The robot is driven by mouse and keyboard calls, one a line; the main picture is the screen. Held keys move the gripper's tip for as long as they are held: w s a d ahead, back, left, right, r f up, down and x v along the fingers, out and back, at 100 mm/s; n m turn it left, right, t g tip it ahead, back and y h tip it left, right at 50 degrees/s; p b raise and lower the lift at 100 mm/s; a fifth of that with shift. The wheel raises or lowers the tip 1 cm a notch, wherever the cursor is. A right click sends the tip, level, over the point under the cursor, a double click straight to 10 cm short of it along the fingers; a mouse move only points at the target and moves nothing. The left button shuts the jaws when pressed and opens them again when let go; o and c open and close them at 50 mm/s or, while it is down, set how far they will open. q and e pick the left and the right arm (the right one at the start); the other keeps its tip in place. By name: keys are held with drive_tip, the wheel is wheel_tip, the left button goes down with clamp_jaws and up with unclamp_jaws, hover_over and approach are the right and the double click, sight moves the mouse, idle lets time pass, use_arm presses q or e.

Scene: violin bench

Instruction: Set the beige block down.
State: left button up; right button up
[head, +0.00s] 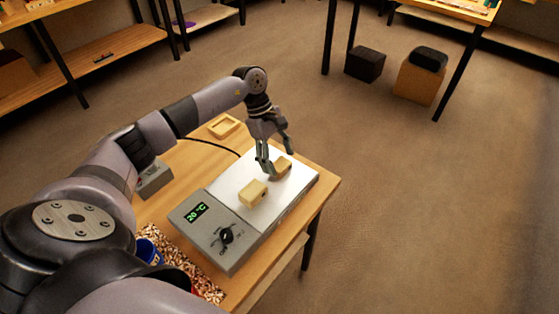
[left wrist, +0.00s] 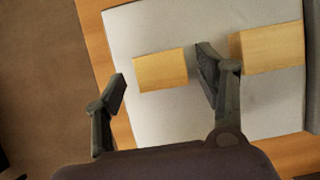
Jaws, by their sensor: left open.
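Two beige blocks are on the white top of the hot plate (head: 231,190). The far block (head: 284,162) is at my left gripper (head: 276,160) and partly hidden by its fingers. The near block (head: 252,193) rests closer to the display and has a dark spot on its side. In the left wrist view, one block (left wrist: 160,69) shows between the spread fingers of my left gripper (left wrist: 162,72), with a gap on the left. The other block (left wrist: 270,47) lies just outside the right finger. My right gripper is not in view.
The hot plate's display reads 20 °C. A shallow wooden tray (head: 224,126) and a grey box (head: 153,180) stand on the wooden table (head: 190,156). A blue container (head: 149,250) stands at the near left. Open floor lies right of the table.

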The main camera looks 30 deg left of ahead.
use_arm(q)
drive_tip(key=b+v, duration=0.2)
drive_tip(key=v, duration=0.8)
drive_tip(key=shift+r, duration=0.35)
drive_tip(key=shift+a, duration=0.1)
